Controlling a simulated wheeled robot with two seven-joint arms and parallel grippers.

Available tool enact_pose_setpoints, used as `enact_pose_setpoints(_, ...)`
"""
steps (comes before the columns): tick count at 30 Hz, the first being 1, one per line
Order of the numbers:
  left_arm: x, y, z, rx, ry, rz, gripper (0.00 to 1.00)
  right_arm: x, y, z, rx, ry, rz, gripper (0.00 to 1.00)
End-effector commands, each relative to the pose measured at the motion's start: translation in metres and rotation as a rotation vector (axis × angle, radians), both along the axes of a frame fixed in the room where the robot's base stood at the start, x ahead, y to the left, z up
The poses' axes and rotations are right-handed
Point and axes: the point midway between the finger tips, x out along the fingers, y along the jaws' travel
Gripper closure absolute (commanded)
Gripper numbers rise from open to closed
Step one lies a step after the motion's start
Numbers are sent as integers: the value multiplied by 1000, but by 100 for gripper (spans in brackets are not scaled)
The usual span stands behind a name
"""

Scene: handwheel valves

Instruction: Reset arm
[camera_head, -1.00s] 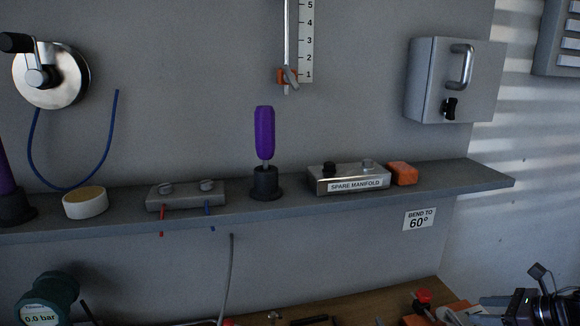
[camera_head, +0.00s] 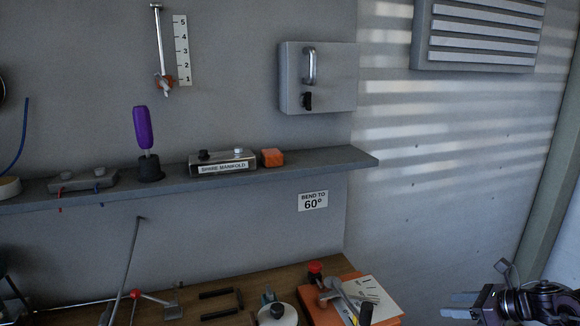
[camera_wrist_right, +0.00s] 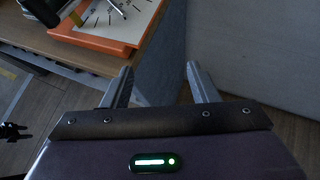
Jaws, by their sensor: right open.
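My right gripper (camera_head: 450,305) is at the lower right of the head view, to the right of the workbench. In the right wrist view the same gripper (camera_wrist_right: 158,70) has its two fingers apart with nothing between them. Beyond the fingers are a bench edge and a pale wall. My left gripper is not in the head view.
An orange bending tool with a marked plate (camera_head: 372,290) sits on the wooden workbench (camera_head: 250,276). A shelf (camera_head: 330,160) holds a purple-handled tool (camera_head: 143,128), a spare manifold (camera_head: 222,168) and an orange block (camera_head: 272,157). A grey box (camera_head: 300,85) hangs above.

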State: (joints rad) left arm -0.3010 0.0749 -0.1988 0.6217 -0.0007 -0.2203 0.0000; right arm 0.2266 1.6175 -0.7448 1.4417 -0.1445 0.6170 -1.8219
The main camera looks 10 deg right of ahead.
Motion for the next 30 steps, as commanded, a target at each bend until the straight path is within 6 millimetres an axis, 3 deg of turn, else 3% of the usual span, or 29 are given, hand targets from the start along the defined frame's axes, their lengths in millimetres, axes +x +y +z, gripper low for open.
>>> enact_pose_setpoints(11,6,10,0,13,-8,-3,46,20,5,-69,277,97,-289,46)
enact_pose_setpoints(16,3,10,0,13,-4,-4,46,21,9,-128,492,183,-521,46)
enact_pose_setpoints(19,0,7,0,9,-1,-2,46,10,16,-184,677,265,-731,46)
enact_pose_setpoints(23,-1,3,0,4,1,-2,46,-27,32,-275,956,397,-1086,46)
enact_pose_setpoints(27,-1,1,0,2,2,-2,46,-85,61,-360,1198,517,-1445,46)
enact_pose_setpoints(30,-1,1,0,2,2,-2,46,-134,88,-411,1334,585,-1691,46)
